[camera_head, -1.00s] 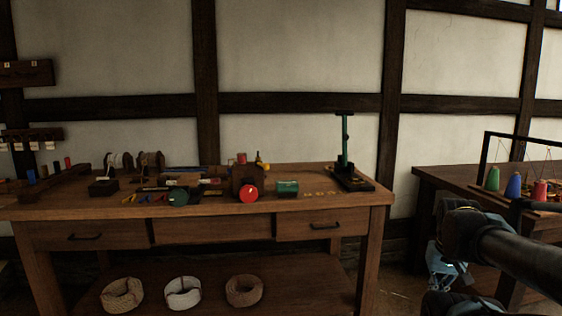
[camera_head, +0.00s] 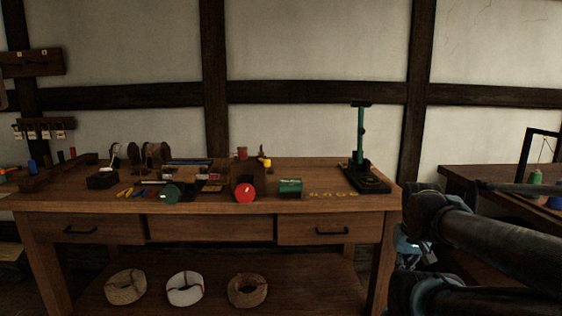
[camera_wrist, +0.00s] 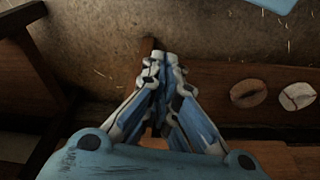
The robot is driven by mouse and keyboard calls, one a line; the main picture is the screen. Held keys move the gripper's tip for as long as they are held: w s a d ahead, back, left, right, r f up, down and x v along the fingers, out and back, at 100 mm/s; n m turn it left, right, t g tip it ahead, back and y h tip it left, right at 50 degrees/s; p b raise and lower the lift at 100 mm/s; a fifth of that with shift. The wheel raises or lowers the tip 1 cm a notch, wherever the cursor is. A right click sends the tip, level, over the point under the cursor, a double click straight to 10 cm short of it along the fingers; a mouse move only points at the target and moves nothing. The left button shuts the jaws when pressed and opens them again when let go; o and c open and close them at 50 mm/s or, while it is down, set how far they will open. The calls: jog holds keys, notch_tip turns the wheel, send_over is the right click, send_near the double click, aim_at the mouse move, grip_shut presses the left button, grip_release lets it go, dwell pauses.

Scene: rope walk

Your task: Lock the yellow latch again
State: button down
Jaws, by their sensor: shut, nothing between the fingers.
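My gripper (camera_wrist: 160,60) is shut and empty in the wrist view, with its blue and white fingers together, pointing down over the floor. In the head view my gripper (camera_head: 412,250) hangs low beside the right end of the workbench (camera_head: 230,198), well apart from the things on its top. A small yellow thing (camera_head: 265,161) stands at the back of the bench, beside a dark brown block with a red disc (camera_head: 245,193). It is too small to tell whether it is the yellow latch or how it is set.
A green upright stand (camera_head: 360,140) is at the bench's right end. A green box (camera_head: 290,187) and small yellow pieces (camera_head: 333,195) lie nearby. Rope coils (camera_head: 185,288) sit on the lower shelf. A second table (camera_head: 490,178) with spools is at right. Bare floor shows beneath my gripper.

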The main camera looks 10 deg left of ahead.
aim_at(263, 160)
jog(key=w+a+r+m+g+y, duration=0.7)
jog(key=w+a+r+m, duration=0.4)
jog(key=w+a+r, duration=1.6)
jog(key=a+r, duration=0.3)
jog(key=r, duration=0.1)
jog(key=shift+w+a+r+m, duration=0.15)
jog(key=shift+w+r+m, duration=0.15)
jog(key=shift+w+m, duration=0.1)
jog(key=x, duration=0.9)
jog(key=shift+s+a, duration=0.1)
jog(key=shift+a, duration=0.2)
jog(key=a, duration=0.1)
jog(key=s+a, duration=0.1)
jog(key=shift+s+a+f, duration=0.3)
jog(key=shift+s, duration=0.05)
jog(key=shift+s+a, duration=0.3)
jog(key=shift+a, duration=0.25)
jog(key=shift+s+d+y, duration=0.15)
jog(key=shift+y, duration=0.15)
